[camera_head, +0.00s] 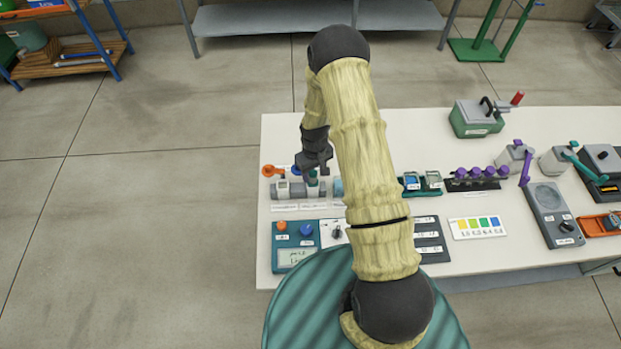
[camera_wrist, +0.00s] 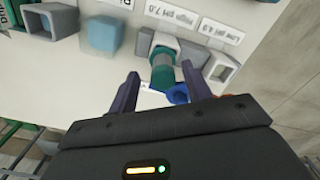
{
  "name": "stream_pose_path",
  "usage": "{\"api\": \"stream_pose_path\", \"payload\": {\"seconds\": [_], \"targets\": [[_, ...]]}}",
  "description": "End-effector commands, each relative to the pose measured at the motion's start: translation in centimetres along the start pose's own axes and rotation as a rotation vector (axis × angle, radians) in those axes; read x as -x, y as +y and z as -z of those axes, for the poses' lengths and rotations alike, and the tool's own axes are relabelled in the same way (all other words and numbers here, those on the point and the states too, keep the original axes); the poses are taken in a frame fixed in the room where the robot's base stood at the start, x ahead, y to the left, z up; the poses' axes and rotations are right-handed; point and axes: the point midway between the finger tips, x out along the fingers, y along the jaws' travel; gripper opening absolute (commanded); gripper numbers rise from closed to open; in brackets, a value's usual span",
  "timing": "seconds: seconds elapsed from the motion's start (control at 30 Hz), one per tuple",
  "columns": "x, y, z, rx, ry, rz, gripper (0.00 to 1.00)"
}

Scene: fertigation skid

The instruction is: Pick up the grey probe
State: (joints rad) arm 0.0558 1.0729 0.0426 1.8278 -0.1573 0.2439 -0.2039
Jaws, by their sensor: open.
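My gripper (camera_head: 312,172) is over the left part of the white table, above a row of small cups. In the wrist view my gripper (camera_wrist: 160,70) is open, its two dark fingers on either side of a teal-green cylinder with a greyish end (camera_wrist: 162,72). This cylinder is at a pale square cup (camera_wrist: 168,44) by a label that seems to read "High pH 7.0". A blue ring-like part (camera_wrist: 178,94) shows just below it. I cannot tell for sure which item is the grey probe. My arm hides part of the row in the head view.
A grey cup (camera_wrist: 222,68) is to the right, by a "Low pH" label, and a blue-grey block (camera_wrist: 103,34) to the left. An orange lever (camera_head: 272,170) is at the row's left end. A teal meter (camera_head: 295,243) lies in front. A rack with purple caps (camera_head: 474,179) stands right of my arm.

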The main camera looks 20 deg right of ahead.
Motion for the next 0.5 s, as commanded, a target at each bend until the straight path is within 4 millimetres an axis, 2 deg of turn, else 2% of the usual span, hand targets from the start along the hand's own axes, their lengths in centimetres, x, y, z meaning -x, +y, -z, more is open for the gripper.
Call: {"api": "stream_pose_path", "payload": {"seconds": [0.2,0.5], "targets": [[-1.8,-0.4,0.1,0.008,0.0,0.0,0.49],[-1.9,-0.5,0.2,0.008,0.0,0.0,0.49]]}}
